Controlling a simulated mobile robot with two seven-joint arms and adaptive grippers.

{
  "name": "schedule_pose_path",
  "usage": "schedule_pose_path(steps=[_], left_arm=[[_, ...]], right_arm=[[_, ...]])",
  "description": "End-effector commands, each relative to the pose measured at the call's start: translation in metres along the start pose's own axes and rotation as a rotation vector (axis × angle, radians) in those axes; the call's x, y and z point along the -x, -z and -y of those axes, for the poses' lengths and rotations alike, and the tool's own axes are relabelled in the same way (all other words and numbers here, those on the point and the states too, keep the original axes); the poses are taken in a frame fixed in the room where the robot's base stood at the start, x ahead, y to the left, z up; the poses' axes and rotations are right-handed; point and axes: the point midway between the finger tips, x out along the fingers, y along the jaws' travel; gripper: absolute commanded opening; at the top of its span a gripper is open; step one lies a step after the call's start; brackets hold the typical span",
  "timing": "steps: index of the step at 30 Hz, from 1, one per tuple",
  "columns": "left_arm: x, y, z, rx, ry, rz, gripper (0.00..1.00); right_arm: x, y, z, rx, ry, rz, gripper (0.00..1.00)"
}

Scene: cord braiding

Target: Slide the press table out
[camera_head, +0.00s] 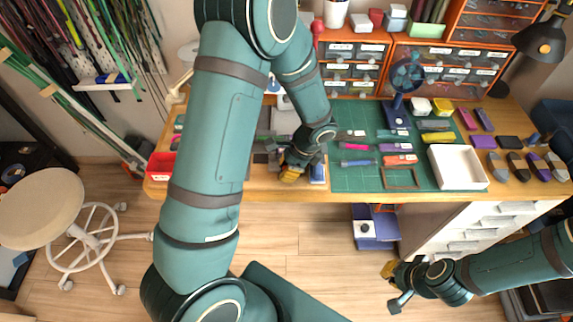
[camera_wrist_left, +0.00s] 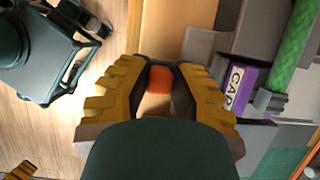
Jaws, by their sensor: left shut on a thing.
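My left gripper (camera_head: 291,174) is at the front edge of the workbench, left of the green mat. In the left wrist view its fingers (camera_wrist_left: 160,75) are closed around a small orange-red piece (camera_wrist_left: 158,82), which looks like a handle. A flat grey plate (camera_wrist_left: 199,45), perhaps the press table, lies just beyond the fingers. A grey body (camera_wrist_left: 262,28), likely part of the press, stands beside it with a purple block marked CAP (camera_wrist_left: 236,88) and a green cord (camera_wrist_left: 296,45). My arm hides much of this in the head view. My right gripper (camera_head: 394,287) is open and empty, over the floor.
The green mat (camera_head: 350,178) holds several tools and a white tray (camera_head: 458,167). A red bin (camera_head: 160,166) stands at the bench's left end. Orange drawer units (camera_head: 352,62) stand at the back. A stool (camera_head: 42,207) is at left; floor before the bench is mostly clear.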

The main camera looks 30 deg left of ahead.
Motion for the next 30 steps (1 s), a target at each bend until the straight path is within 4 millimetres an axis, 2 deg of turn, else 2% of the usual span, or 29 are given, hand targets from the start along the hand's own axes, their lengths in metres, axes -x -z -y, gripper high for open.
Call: schedule_pose_path(steps=[11,12,14,15,25,30], left_arm=[[-0.002,0.000,-0.007,-0.001,-0.006,0.002,0.00],[-0.002,0.000,-0.007,-0.002,-0.006,0.002,0.27],[-0.002,0.000,-0.007,-0.002,-0.006,0.002,0.48],[-0.002,0.000,-0.006,-0.001,-0.005,0.002,0.53],[0.002,0.000,-0.005,0.000,-0.001,0.000,0.53],[0.020,0.000,-0.004,0.003,0.002,-0.003,0.53]], right_arm=[[-0.001,0.000,0.000,0.000,0.000,-0.001,0.00],[-0.001,0.000,0.000,0.000,0.000,-0.001,0.00],[-0.001,0.000,0.000,0.000,0.000,-0.001,0.00],[-0.001,0.000,0.000,0.000,0.000,-0.001,0.00],[0.000,0.000,0.000,0.000,0.000,-0.001,0.00],[0.000,0.000,0.000,0.000,0.000,-0.001,0.00]])
